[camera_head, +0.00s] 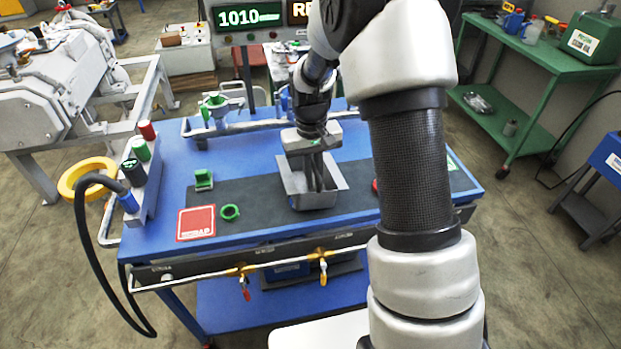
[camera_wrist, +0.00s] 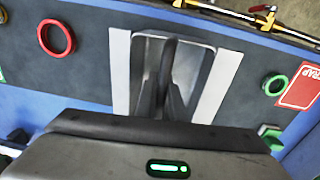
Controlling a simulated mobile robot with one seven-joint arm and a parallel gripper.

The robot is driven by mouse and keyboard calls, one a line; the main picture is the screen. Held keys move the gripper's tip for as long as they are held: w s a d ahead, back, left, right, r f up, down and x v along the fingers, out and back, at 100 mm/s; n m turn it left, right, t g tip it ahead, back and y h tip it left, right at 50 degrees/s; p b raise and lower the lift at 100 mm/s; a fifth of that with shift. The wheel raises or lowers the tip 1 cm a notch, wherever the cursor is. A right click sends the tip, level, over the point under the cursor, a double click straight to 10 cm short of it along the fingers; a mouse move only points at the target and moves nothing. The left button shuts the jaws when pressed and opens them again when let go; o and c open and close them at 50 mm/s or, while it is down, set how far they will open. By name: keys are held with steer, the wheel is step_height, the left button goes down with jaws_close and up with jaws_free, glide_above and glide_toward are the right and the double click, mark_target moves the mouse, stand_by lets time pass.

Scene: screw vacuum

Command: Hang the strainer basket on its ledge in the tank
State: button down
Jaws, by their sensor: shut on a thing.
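A grey metal box (camera_head: 314,201), open on top with pale flaps at two sides, stands on the dark mat of the blue table. In the wrist view the box (camera_wrist: 204,56) lies straight ahead, its flaps to left and right. My gripper (camera_head: 317,180) points down into it, with its dark fingers close together inside the walls. The wrist view also shows my gripper (camera_wrist: 168,80) over the box's middle. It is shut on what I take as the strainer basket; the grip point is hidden. I cannot clearly separate basket from tank.
A green ring (camera_head: 230,212) and a red card (camera_head: 196,222) lie left of the box, with a green block (camera_head: 203,180) behind. A red ring (camera_wrist: 56,38) lies on the other side. Colored bottles (camera_head: 140,150) stand in a rack at the table's left edge. Valves (camera_head: 240,271) line the front.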

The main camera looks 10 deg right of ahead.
step_height(320, 180, up, 9)
steer(key=shift+r+p, duration=0.15)
steer(key=shift+p, duration=0.55)
steer(key=shift+m, duration=0.3)
steer(key=s+r, duration=0.2)
steer(key=s, duration=0.1)
steer(key=s+r, duration=0.1)
steer(key=s, duration=0.1)
steer(key=shift+s+a+r, duration=0.1)
steer(key=shift+s+a, duration=0.05)
steer(key=r+p, duration=0.1)
steer(key=p, duration=0.1)
steer(key=shift+p, duration=0.3)
steer(key=p, duration=0.3)
steer(key=shift+r, duration=0.25)
steer(key=s+p, duration=0.1)
steer(key=p, duration=0.6)
steer(key=shift+s+r, duration=0.35)
steer(key=shift+s, duration=0.05)
